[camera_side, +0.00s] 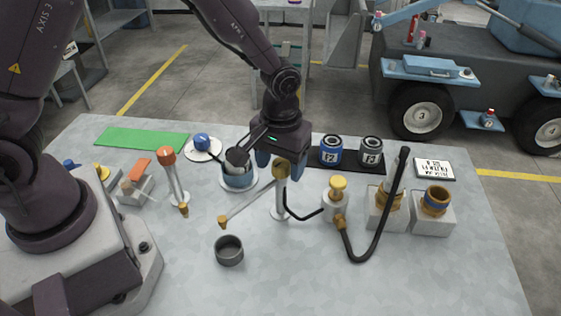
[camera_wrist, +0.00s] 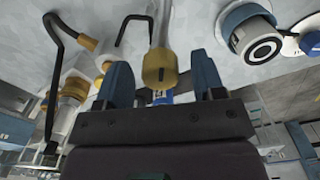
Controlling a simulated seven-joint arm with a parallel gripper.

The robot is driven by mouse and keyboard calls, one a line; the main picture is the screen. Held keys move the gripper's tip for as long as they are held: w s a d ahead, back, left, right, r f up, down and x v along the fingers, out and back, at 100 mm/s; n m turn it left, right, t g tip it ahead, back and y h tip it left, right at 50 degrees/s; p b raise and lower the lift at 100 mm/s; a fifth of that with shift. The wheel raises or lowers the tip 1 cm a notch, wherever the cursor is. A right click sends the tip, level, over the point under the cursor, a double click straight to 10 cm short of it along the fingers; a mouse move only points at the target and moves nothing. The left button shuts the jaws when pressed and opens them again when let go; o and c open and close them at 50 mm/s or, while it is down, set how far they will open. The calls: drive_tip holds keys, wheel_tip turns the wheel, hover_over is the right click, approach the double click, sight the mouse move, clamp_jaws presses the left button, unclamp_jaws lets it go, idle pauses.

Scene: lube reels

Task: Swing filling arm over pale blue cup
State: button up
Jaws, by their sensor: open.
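The filling arm (camera_side: 248,206) is a thin pale bar reaching left from a grey post to a brass nozzle (camera_side: 223,222). The post has a yellow top (camera_side: 281,172), which also shows in the wrist view (camera_wrist: 160,70). My gripper (camera_side: 281,164) is open and points down, with one blue finger on each side of the yellow top; contact cannot be told. In the wrist view my gripper (camera_wrist: 162,82) also straddles it. The pale blue cup (camera_side: 240,181) stands on a white disc left of the post, with a dark-and-white thing at its mouth. The nozzle is in front of this cup, apart from it.
A grey cup (camera_side: 229,252) stands just in front of the nozzle. A yellow-capped fitting (camera_side: 338,192) with a black hose (camera_side: 372,246) is to the right. Orange-topped post (camera_side: 168,160) is at left. Two reels or cans (camera_side: 331,148) stand behind. The front table is clear.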

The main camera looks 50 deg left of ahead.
drive_tip(key=shift+f, duration=0.1)
clamp_jaws()
